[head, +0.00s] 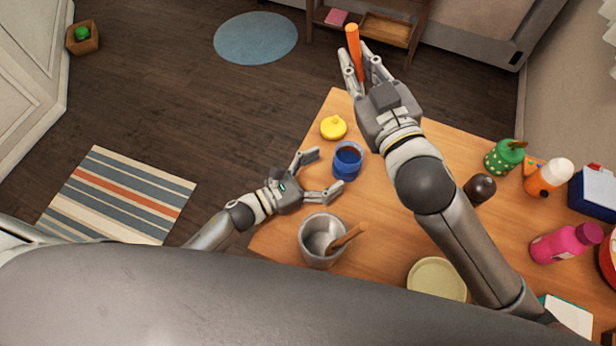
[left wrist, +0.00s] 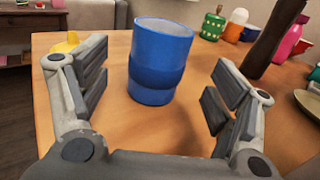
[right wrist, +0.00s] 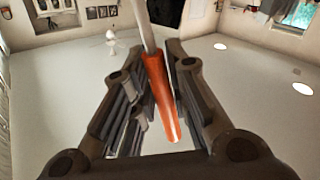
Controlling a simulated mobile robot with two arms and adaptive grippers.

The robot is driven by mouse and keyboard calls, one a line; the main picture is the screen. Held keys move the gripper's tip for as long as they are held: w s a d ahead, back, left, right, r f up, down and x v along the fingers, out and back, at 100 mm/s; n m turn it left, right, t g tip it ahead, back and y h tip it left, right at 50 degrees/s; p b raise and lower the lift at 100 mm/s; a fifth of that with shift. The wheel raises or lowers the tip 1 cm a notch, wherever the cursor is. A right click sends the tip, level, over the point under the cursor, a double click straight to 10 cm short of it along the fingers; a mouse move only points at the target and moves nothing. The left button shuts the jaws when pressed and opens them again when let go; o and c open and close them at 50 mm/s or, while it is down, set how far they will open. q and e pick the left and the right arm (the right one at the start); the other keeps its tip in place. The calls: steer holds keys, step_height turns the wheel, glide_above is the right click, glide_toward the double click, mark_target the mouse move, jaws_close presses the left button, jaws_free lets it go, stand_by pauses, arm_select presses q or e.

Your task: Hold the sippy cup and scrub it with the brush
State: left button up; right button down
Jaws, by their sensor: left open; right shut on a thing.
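The blue sippy cup (head: 347,161) stands upright and open-topped on the wooden table. It also shows between my left fingers in the left wrist view (left wrist: 158,62). My left gripper (head: 326,172) is open, its fingers pointing at the cup from the left, with gaps on both sides. My right gripper (head: 358,62) is raised at the table's far edge and shut on the orange handle of the brush (head: 354,45). The orange handle and a pale shaft show in the right wrist view (right wrist: 162,98); the brush's head is out of view there.
A yellow lid (head: 333,128) lies beyond the cup. A grey mug (head: 312,236) with a wooden-handled item stands nearer me. A pale plate (head: 437,279), green dotted jar (head: 504,157), orange bottle (head: 548,178) and pink bottle (head: 562,244) are to the right.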

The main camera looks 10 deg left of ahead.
mark_target(336, 165)
arm_select(q)
steer(key=x, duration=0.6)
steer(key=shift+w+d, duration=0.15)
steer(key=shift+d, duration=0.05)
steer(key=c, duration=1.2)
